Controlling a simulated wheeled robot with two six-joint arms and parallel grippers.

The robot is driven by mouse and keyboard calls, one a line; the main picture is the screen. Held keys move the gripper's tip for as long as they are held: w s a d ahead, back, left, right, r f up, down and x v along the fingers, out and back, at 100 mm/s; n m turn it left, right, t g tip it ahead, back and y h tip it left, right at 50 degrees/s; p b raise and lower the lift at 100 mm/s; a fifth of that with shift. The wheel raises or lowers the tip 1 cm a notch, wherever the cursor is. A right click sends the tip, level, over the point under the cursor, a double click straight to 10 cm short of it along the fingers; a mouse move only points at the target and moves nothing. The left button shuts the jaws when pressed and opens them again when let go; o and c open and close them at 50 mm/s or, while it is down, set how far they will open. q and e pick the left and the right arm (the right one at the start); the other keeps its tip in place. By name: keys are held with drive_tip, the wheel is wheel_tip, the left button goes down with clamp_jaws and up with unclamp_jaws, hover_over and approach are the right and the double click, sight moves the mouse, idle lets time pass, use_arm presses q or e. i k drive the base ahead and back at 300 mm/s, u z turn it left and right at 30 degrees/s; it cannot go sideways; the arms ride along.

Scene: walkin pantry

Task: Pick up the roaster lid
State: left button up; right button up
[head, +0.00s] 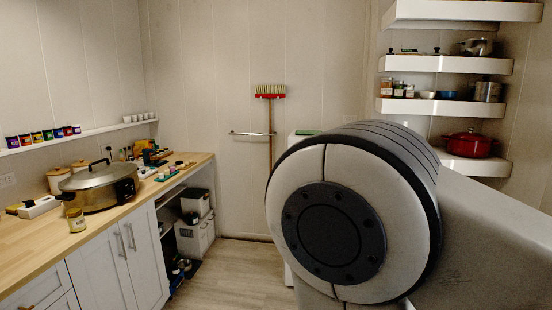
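In the head view, a large steel roaster (112,195) stands on the wooden counter at the left. Its roaster lid (88,179) is a shiny dome with a dark handle on top, and it sits on the pot. Neither of my grippers is in view. A large grey and black part of my own arm fills the centre and right foreground and hides the floor and wall behind it.
A small yellowish jar (76,220) stands in front of the roaster, and a white block (40,207) lies to its left. Canisters (58,180) stand behind it. The near counter (30,251) is largely bare. Floor (235,270) shows clear beside the cabinets.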

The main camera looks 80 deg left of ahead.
sight(91, 176)
drive_tip(key=u, duration=3.85)
drive_tip(key=k, duration=0.6)
drive_tip(key=z, duration=0.65)
drive_tip(key=i, duration=1.4)
drive_tip(key=z, duration=0.5)
drive_tip(key=i, duration=1.55)
drive_tip(key=u, duration=0.8)
drive_tip(key=i, duration=0.8)
drive_tip(key=u, duration=0.8)
